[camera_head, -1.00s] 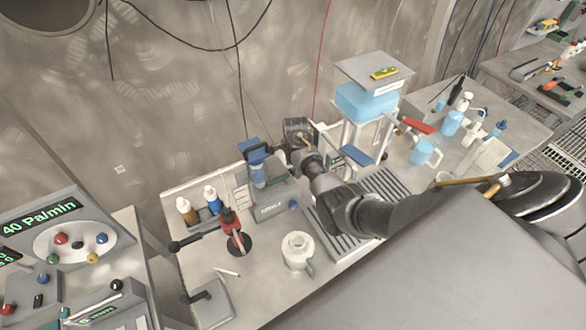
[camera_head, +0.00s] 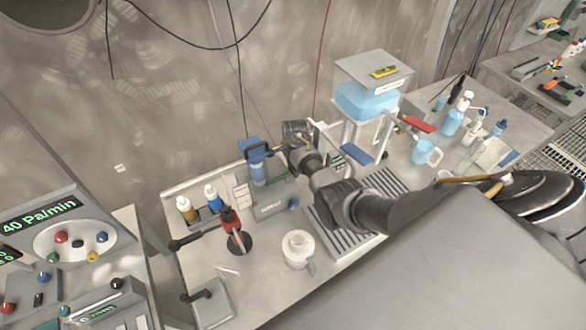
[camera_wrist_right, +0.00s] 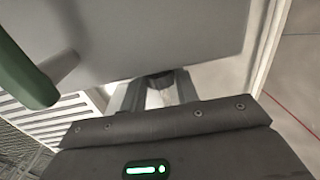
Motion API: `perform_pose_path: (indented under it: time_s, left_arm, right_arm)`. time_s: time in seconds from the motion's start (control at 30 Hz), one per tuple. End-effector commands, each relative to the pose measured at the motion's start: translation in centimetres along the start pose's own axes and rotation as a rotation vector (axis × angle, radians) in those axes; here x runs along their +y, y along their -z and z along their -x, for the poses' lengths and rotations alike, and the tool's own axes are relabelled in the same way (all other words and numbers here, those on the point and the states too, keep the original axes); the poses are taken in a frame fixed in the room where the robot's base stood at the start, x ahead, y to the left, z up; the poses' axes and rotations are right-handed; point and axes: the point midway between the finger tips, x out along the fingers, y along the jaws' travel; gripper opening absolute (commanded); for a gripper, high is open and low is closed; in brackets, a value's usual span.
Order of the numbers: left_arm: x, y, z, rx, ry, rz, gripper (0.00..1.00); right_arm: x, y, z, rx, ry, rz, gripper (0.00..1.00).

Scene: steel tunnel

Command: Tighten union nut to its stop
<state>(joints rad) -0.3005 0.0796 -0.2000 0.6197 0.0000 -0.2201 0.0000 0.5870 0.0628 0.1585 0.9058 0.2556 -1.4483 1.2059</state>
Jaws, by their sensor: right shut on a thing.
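In the right wrist view, a small dark round piece, which looks like the union nut (camera_wrist_right: 160,80), sits between the fingertips of my right gripper (camera_wrist_right: 158,90). The gripper is shut on it, just below a large grey surface (camera_wrist_right: 150,30). In the head view my right gripper (camera_head: 272,152) reaches in from the right, beside a blue-topped fitting (camera_head: 255,153) at the back of the bench. The nut itself is hidden there by the gripper and wrist. My left gripper is not in view.
A grey box (camera_head: 270,208), a red-and-black stand (camera_head: 232,222) and a white pot (camera_head: 298,245) stand nearby. A blue tank (camera_head: 365,102) on a white frame stands right of my wrist. A green bar (camera_wrist_right: 22,70) shows close in the wrist view.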

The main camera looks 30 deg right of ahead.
Motion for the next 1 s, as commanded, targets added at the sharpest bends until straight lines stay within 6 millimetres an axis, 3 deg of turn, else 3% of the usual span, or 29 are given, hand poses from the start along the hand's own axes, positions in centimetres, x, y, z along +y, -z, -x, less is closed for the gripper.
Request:
perform_pose_path:
  time_s: [0.2, 0.5, 0.53, 0.7, 1.0]
  left_arm:
    - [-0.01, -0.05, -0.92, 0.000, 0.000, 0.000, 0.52]
    - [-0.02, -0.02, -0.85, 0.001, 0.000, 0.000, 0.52]
    - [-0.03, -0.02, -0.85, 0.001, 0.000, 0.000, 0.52]
    - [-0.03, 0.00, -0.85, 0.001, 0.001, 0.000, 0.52]
    - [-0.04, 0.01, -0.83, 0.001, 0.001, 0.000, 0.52]
  right_arm:
    - [-0.21, -0.01, -0.13, 0.000, -0.095, 0.001, 0.08]
    - [-0.14, 0.01, -0.01, 0.000, -0.106, 0.000, 0.08]
    - [-0.14, 0.02, -0.01, 0.000, -0.106, 0.000, 0.32]
    - [-0.15, 0.04, 0.00, 0.001, -0.105, 0.000, 0.52]
    - [-0.20, 0.07, 0.21, 0.001, -0.104, 0.000, 0.52]
